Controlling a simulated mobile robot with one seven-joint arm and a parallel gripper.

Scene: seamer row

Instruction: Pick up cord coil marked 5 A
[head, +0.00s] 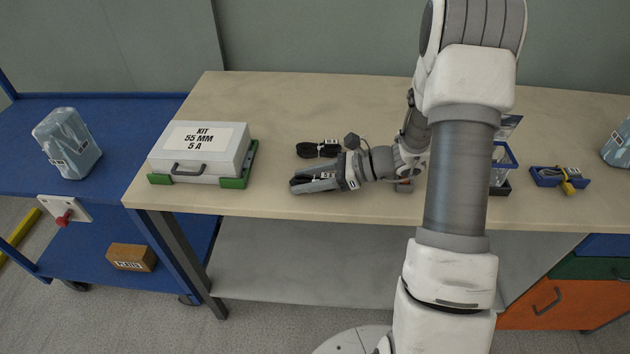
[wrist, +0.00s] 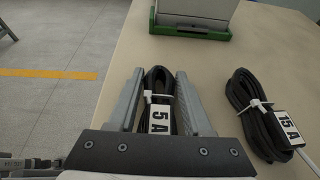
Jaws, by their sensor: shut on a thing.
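The black cord coil marked 5 A (wrist: 159,88) has a white tag and a pale tie. It is between the two fingers of my gripper (wrist: 160,95) in the wrist view, and they are shut on it. In the head view my gripper (head: 303,184) is low over the front part of the bench, left of centre, and its fingers hide most of the coil. I cannot tell whether the coil touches the bench top.
A second black coil marked 15 A (wrist: 258,115) lies just right of my gripper; it also shows in the head view (head: 318,149). A grey case (head: 200,152) labelled KIT 55 MM 5 A stands in a green tray (head: 233,182) at left. Bench top (head: 270,110) behind is clear.

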